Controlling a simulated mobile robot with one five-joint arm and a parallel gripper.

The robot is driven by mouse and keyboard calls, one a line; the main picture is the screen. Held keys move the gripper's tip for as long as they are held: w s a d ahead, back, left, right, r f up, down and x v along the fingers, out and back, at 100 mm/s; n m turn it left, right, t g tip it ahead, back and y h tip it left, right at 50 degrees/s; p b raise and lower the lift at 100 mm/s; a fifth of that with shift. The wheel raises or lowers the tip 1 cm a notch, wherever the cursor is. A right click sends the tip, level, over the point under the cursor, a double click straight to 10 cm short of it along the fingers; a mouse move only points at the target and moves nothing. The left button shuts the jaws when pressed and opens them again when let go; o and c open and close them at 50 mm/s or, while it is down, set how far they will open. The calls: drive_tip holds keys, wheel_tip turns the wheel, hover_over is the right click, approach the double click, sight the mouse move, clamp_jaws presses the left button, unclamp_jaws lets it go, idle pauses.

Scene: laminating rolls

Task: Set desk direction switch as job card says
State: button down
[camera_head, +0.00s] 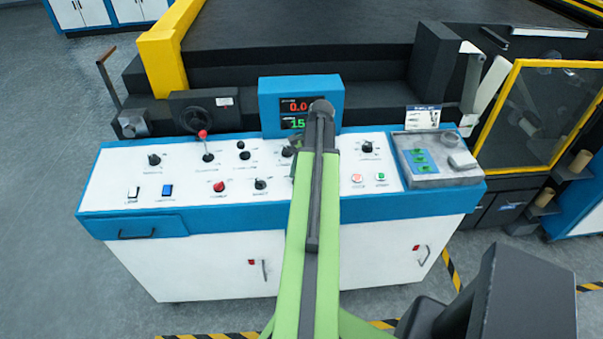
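The control desk (190,222) has a white sloped panel with several black knobs, such as the left knob (154,159), the right knob (367,147) and the middle knob (245,155). A red-topped lever (204,143) stands up from the panel. The labels are too small to read, so I cannot tell which is the direction switch. A card (423,117) stands at the desk's back right; its writing is unreadable. My gripper (297,142) is over the panel's middle, below the display, mostly hidden by my arm. A dark knob (287,151) shows just left of it; contact is unclear.
A blue display box (268,103) with red and green digits stands behind my arm. A grey tray (440,181) with green pieces lies at the desk's right end.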

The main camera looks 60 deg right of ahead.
drive_tip(key=shift+w, duration=0.1)
idle(0.3)
drive_tip(key=c, duration=0.9)
unclamp_jaws()
drive_tip(key=shift+c, duration=0.2)
drive_tip(key=p+v, duration=1.6)
drive_tip(key=v, duration=0.1)
drive_tip(key=shift+w+d+r+p, duration=0.1)
drive_tip(key=shift+r+p, duration=0.1)
drive_tip(key=shift+p, duration=0.15)
